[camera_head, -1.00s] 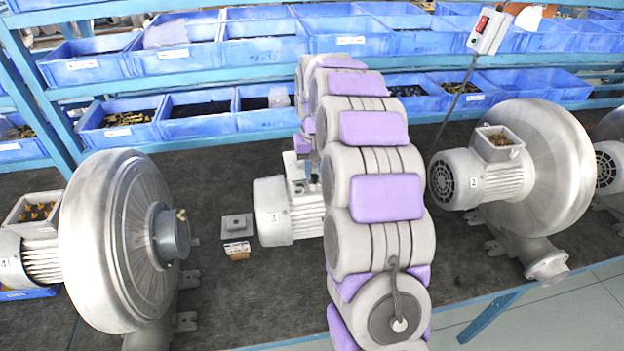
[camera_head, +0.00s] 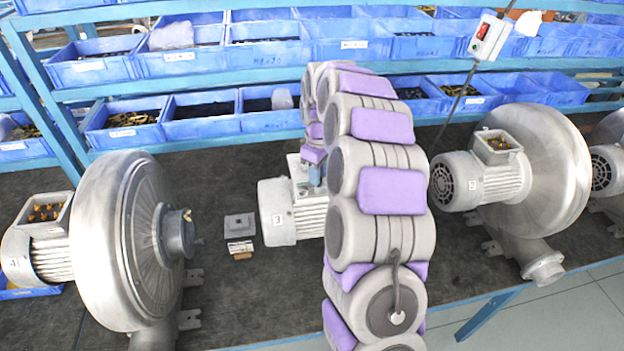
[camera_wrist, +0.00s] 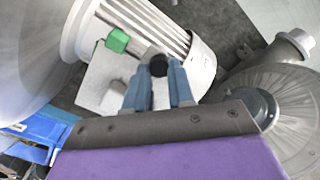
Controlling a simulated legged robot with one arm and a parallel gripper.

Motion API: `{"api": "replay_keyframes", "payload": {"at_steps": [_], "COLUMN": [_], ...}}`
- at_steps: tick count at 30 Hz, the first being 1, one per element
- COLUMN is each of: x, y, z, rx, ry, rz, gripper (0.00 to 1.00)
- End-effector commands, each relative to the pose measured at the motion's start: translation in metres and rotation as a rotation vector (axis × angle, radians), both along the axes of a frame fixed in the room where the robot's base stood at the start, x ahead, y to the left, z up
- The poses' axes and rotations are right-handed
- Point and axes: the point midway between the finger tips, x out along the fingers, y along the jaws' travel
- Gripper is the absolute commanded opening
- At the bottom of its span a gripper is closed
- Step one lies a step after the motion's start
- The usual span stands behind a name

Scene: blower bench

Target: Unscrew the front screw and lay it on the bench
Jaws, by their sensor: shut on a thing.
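The motor labelled 3 (camera_head: 280,212) stands on the bench mostly behind my arm. My gripper (camera_head: 316,173) is by the top of this motor, and my arm hides much of it. In the wrist view my gripper (camera_wrist: 158,72) has its two blue-grey fingers on either side of a small round black screw (camera_wrist: 158,66) and is shut on it. The screw is over the pale plate of the motor's terminal box (camera_wrist: 98,78). I cannot tell whether its thread is still in the hole. In the head view the screw is hidden.
A green block (camera_wrist: 117,40) sits beside the screw on the motor. A small grey cover (camera_head: 239,221) and a small box (camera_head: 240,248) lie on the dark bench (camera_head: 255,300). Blowers stand left (camera_head: 125,240) and right (camera_head: 540,165). Bare bench shows in front.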

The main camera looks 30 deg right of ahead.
Motion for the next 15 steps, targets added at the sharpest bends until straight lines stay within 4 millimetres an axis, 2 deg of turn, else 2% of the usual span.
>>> {"api": "replay_keyframes", "payload": {"at_steps": [1,15], "x": [-0.0016,-0.0019], "y": [-0.0065,-0.0105], "z": [0.0024,0.0019], "rx": [-0.009,-0.005], "ry": [0.001,0.003], "rz": [0.046,0.511], "gripper": [0.00,0.00]}}
